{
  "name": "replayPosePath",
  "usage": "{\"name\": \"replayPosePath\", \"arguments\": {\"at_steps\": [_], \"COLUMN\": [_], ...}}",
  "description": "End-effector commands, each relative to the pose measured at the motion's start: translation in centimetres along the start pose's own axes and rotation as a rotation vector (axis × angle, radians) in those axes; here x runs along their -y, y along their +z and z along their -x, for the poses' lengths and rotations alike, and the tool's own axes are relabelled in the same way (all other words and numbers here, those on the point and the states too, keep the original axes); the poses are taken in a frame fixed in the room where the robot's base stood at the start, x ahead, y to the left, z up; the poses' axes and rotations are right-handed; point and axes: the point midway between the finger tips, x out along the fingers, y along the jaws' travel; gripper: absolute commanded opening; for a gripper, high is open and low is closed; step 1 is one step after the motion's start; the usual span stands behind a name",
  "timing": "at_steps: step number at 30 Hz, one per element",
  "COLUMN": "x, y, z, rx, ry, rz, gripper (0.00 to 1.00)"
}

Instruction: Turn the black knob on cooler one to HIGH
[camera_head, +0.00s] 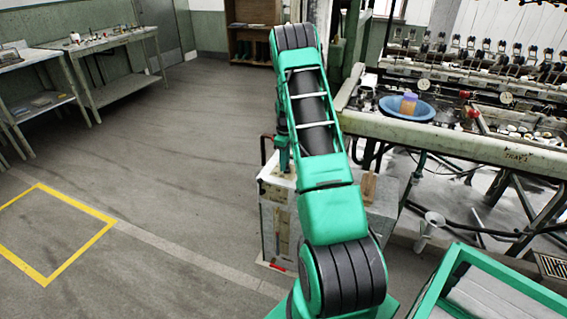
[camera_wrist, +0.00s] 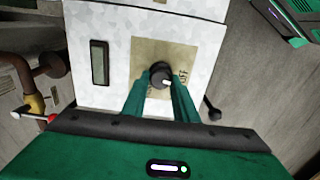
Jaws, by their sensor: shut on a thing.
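The black knob (camera_wrist: 160,73) sits on a tan plate (camera_wrist: 148,52) on the pale metal face of a cooler (camera_wrist: 118,60) in the wrist view. My gripper (camera_wrist: 160,82) is shut on the knob, one green finger on each side. A white mark shows on the knob's lower right part. Sideways lettering that looks like OFF is right of the knob. Other lettering on the plate is partly hidden by the fingers and cannot be read. In the head view, a pale box (camera_head: 278,220), which looks like the cooler, stands partly behind my arm; the knob is hidden there.
A reeling bench (camera_head: 450,143) with a blue basin (camera_head: 407,109) is on the right. A green-rimmed crate (camera_head: 450,265) is at lower right, near a pale cup (camera_head: 430,226). The floor on the left is open, with a yellow outline (camera_head: 75,208).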

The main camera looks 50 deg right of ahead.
Motion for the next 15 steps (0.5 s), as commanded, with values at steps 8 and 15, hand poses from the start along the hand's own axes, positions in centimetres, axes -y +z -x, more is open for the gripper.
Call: {"name": "replayPosePath", "arguments": {"at_steps": [8, 15], "x": [-0.52, -0.46], "y": [0.03, -0.07], "z": [0.33, 0.37], "rx": [-0.003, -0.005], "ry": [0.014, 0.014], "rz": [-0.247, -0.475], "gripper": [0.04, 0.04]}}
